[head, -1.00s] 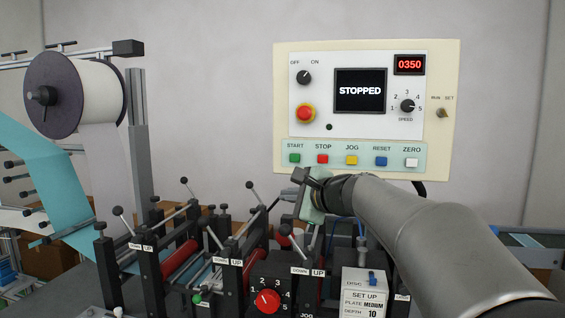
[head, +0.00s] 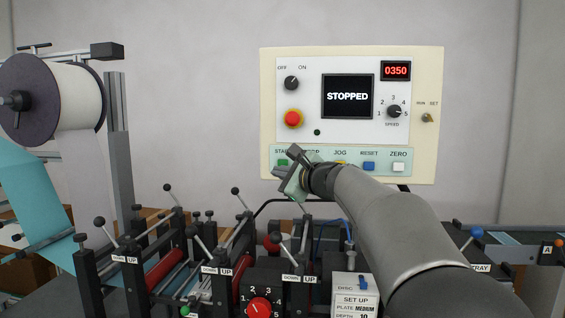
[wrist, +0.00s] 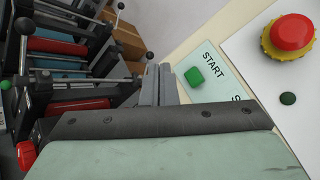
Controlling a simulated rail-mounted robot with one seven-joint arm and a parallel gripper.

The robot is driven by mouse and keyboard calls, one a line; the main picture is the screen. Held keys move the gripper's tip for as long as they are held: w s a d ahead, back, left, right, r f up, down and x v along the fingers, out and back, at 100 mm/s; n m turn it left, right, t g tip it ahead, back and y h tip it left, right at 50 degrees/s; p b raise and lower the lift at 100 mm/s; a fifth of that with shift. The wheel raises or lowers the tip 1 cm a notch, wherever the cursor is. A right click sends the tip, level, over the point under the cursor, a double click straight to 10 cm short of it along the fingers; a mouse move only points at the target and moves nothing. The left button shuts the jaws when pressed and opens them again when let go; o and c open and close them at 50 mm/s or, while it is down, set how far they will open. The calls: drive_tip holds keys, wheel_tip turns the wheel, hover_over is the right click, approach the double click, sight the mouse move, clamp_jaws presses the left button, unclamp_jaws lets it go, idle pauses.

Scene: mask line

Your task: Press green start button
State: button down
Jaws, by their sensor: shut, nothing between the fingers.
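The green START button (head: 282,163) is at the left end of the button row on the cream control panel (head: 352,183). It shows clear in the wrist view (wrist: 194,76), under no finger, beside its START label. My gripper (head: 294,151) is in front of the row's left part and partly hides the START label and the STOP button. In the wrist view its fingertips (wrist: 160,80) are together, empty, just left of the green button. I see a small gap sideways; I cannot tell the distance to the panel. The screen (head: 348,96) reads STOPPED.
A red emergency knob (head: 292,119) and a dark green lamp (head: 317,132) sit above the row. Blue RESET (head: 368,166) and white ZERO (head: 398,167) buttons are to the right. Levers and a red dial (head: 259,307) stand below. A large roll (head: 75,95) is at left.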

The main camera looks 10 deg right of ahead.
sight(278, 165)
drive_tip(key=w+d+p, duration=0.2)
drive_tip(key=w, duration=0.4)
drive_tip(key=shift+p, duration=0.3)
drive_tip(key=shift+w+d, duration=0.1)
drive_tip(key=shift+d, duration=0.05)
idle(1.6)
drive_tip(key=shift+w+d, duration=0.1)
drive_tip(key=shift+w, duration=0.25)
drive_tip(key=shift+w+d+p, duration=0.2)
drive_tip(key=shift+w+p, duration=0.2)
drive_tip(key=shift+w, duration=0.05)
idle(0.7)
drive_tip(key=shift+s, duration=0.15)
drive_tip(key=shift+s+a+b, duration=0.3)
drive_tip(key=shift+s+b, duration=0.4)
drive_tip(key=shift+s, duration=0.1)
